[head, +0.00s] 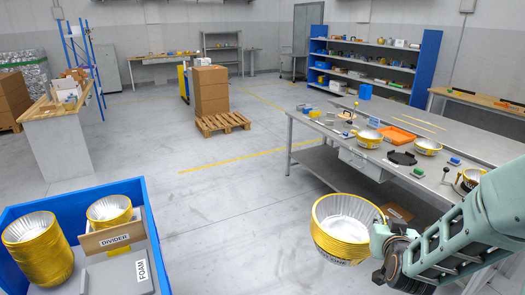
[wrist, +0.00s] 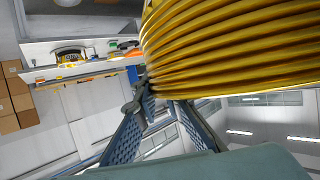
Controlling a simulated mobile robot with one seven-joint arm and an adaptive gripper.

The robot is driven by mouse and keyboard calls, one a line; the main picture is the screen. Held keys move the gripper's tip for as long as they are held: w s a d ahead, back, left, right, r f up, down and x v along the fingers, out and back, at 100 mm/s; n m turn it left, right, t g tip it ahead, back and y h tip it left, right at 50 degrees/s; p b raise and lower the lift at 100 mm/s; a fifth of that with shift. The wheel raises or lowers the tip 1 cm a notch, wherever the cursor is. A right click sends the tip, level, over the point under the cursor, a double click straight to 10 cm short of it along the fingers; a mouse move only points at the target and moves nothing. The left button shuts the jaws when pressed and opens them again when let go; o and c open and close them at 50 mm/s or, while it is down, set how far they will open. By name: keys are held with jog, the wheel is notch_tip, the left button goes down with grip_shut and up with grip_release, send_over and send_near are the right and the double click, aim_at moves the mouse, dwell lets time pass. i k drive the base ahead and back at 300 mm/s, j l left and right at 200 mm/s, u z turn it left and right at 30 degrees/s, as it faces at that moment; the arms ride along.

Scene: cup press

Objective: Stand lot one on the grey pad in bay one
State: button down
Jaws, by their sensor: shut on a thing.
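A nested stack of yellow, silver-lined cups (head: 343,232) hangs in the air in front of the bench. My gripper (head: 382,236) is shut on the right side of this stack. In the wrist view the ribbed yellow stack (wrist: 235,50) fills the upper right, against my gripper's fingers (wrist: 155,108). The stack is tilted, with its open top showing in the head view. I cannot make out the grey pad or bay one among the things on the bench (head: 460,200).
A blue crate (head: 158,250) at lower left holds more yellow stacks (head: 38,258) (head: 110,212), a board marked DIVIDER (head: 92,243) and a grey FOAM block (head: 112,278). The bench carries yellow-banded cups (head: 369,139), an orange tray (head: 397,136) and a black plate (head: 402,158). Open floor lies between.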

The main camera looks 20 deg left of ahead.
aim_at(117, 278)
jog(key=k+j+u, duration=0.3)
jog(key=k+j, duration=0.15)
jog(key=j, duration=0.3)
jog(key=k+j+u, duration=0.15)
jog(key=j, duration=0.25)
jog(key=j+u, duration=0.15)
jog(key=j, duration=0.5)
jog(key=i+j, duration=0.1)
jog(key=j, duration=0.2)
jog(key=i+j+u, duration=0.1)
jog(key=j, duration=0.2)
jog(key=i+j, duration=0.1)
jog(key=j, duration=0.2)
